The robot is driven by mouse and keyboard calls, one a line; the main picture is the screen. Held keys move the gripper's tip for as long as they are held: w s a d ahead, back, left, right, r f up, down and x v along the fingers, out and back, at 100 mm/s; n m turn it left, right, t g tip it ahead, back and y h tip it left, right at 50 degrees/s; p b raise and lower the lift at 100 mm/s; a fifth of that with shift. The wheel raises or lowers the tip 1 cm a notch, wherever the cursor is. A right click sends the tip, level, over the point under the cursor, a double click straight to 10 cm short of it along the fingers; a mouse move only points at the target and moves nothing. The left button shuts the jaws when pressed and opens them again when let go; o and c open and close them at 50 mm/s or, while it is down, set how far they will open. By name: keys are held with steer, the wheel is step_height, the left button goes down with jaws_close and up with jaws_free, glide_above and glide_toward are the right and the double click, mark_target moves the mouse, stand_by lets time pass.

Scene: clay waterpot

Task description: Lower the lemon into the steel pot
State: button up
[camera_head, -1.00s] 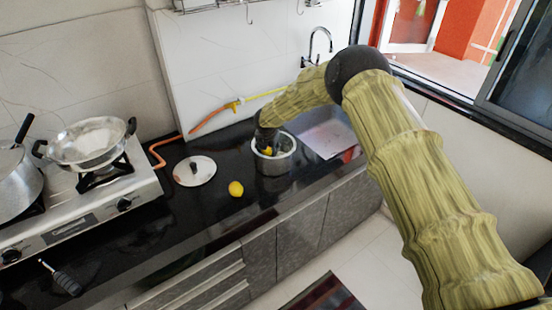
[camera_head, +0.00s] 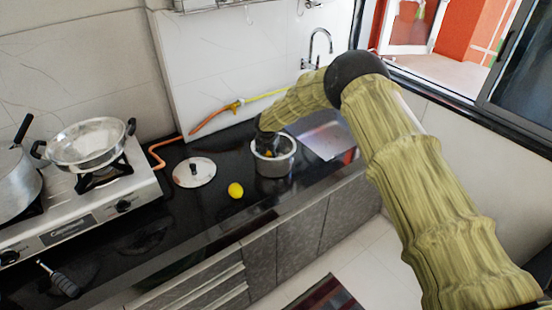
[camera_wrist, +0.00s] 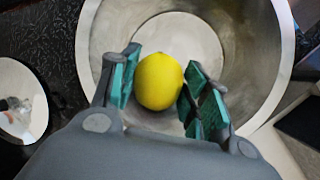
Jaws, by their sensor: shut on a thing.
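The steel pot (camera_head: 276,168) stands open on the dark counter, left of the sink. My gripper (camera_head: 267,152) reaches down into its mouth, and only a little of the fingers shows in the head view. In the wrist view my gripper (camera_wrist: 160,85) has its green pads on either side of a yellow lemon (camera_wrist: 158,80), shut on it. The lemon is over the inside of the pot (camera_wrist: 284,50), within the rim's outline. Whether it touches the pot's floor cannot be told.
A second lemon (camera_head: 235,190) lies on the counter (camera_head: 215,225) left of the pot. A round lid (camera_head: 194,172) lies farther left, near the stove (camera_head: 95,210) with its pans. A sink (camera_head: 328,140) is close on the right, with a tap behind.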

steer(key=o, duration=1.1)
steer(key=shift+r, duration=0.1)
steer(key=shift+v, duration=5.95)
